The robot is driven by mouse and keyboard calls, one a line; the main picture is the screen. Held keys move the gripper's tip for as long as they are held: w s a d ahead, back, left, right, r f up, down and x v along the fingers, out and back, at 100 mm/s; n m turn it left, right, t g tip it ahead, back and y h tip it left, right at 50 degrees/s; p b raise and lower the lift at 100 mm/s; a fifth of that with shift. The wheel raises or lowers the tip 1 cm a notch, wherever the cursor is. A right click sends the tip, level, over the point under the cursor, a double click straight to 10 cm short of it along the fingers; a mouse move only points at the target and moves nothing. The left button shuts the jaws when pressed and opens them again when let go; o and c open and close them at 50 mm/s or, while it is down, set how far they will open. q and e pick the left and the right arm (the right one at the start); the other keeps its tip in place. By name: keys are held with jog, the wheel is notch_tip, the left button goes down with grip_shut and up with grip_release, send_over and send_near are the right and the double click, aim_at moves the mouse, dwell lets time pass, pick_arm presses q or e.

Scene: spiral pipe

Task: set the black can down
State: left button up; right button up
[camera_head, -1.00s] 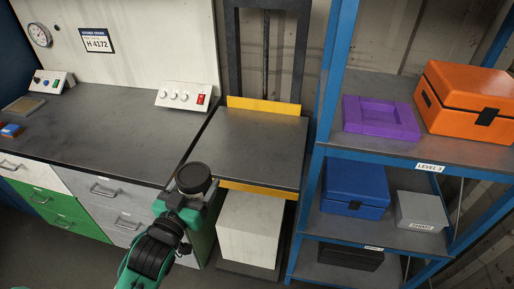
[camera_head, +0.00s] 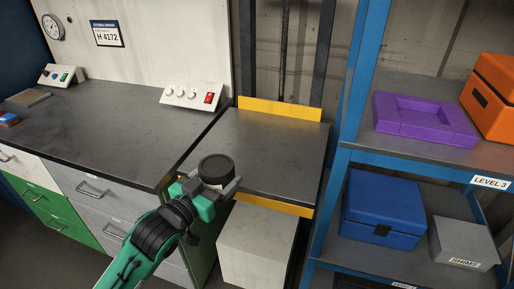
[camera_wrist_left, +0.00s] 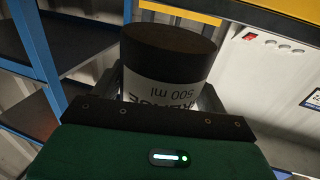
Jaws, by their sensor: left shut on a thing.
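The black can (camera_head: 216,169) has a dark round lid and stands upright in my left gripper (camera_head: 213,186). In the head view it shows over the near left part of the grey lift platform (camera_head: 262,150); I cannot tell whether it touches the surface. In the left wrist view the can (camera_wrist_left: 168,55) has a black top and a white label reading 500 ml. The left gripper's jaws (camera_wrist_left: 165,95) are closed on its two sides. My right gripper is not in view.
The platform has yellow edges and is otherwise bare. A workbench (camera_head: 110,125) with a switch box (camera_head: 193,95) stands left. A blue shelf rack on the right holds a purple tray (camera_head: 425,119), an orange case (camera_head: 492,95), a blue box (camera_head: 382,208) and a grey bin (camera_head: 464,243).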

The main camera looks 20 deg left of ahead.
pick_arm(q)
jog(key=x, duration=1.5)
jog(key=shift+w, duration=0.3)
jog(key=shift+w+d+f, duration=0.1)
jog(key=shift+f, duration=0.75)
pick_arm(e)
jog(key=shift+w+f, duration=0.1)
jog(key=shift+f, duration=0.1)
pick_arm(q)
jog(key=o, duration=1.4)
jog(key=shift+s, duration=0.2)
